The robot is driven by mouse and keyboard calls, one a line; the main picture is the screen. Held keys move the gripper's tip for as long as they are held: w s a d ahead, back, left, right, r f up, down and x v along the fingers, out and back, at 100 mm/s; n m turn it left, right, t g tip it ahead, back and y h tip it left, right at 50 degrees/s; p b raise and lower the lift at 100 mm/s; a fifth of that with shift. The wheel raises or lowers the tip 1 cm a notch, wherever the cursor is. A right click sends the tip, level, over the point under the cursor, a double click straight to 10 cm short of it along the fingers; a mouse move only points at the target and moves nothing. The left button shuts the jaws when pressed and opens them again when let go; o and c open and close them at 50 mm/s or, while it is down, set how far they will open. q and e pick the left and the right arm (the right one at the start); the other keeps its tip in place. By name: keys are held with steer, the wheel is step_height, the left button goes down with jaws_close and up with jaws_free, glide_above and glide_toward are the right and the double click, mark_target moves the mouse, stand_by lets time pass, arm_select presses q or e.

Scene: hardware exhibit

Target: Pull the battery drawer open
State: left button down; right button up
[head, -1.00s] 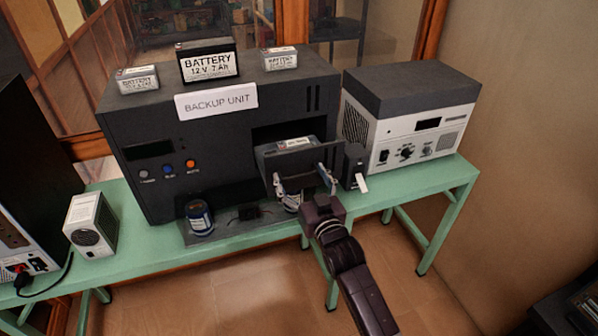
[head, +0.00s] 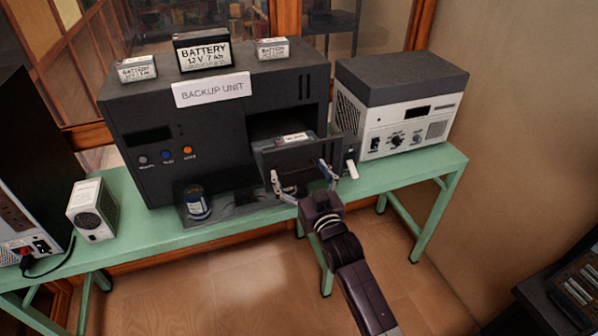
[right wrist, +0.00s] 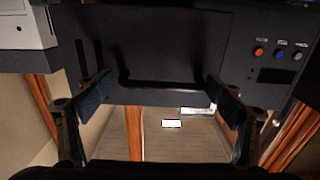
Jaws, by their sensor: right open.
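The dark battery drawer (head: 288,163) stands pulled out from the front of the black backup unit (head: 160,110). A grey battery with a white label (head: 293,138) shows inside it behind the front panel. My right gripper (head: 301,178) is open at the drawer front, one finger towards each side. In the right wrist view, the drawer front carries a dark bar handle (right wrist: 165,86), which lies between the spread fingers of my right gripper (right wrist: 160,89). Whether a fingertip touches the handle or panel is unclear. My left gripper is not in view.
A white-and-grey device (head: 400,110) stands right of the drawer. Batteries and a sign rest on the unit. The floor in front is clear.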

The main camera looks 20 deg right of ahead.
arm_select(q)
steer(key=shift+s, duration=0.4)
arm_select(e)
steer(key=s, duration=1.2)
steer(key=shift+d, duration=0.2)
steer(key=shift+f, duration=0.1)
steer(key=s+a+f+g+b, duration=0.1)
steer(key=s+f+g, duration=0.25)
steer(key=f, duration=0.95)
steer(key=s+f+n+g, duration=0.15)
steer(key=s+f, duration=0.25)
steer(key=f, duration=0.9)
steer(key=s+a+f+g+b, duration=0.1)
steer(key=s+f+g, duration=0.25)
steer(key=f, duration=0.95)
steer(key=s+d+f+g, duration=0.1)
steer(key=s+f+g, duration=0.3)
steer(key=s+f, duration=1)
arm_select(q)
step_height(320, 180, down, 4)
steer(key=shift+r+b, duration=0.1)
steer(key=shift+b, duration=0.75)
arm_select(e)
steer(key=s+d+f+g, duration=0.2)
steer(key=s+f, duration=0.2)
steer(key=s, duration=0.6)
steer(key=s+d+f+g, duration=0.2)
steer(key=s+f, duration=0.3)
steer(key=s, duration=0.6)
steer(key=shift+h, duration=0.3)
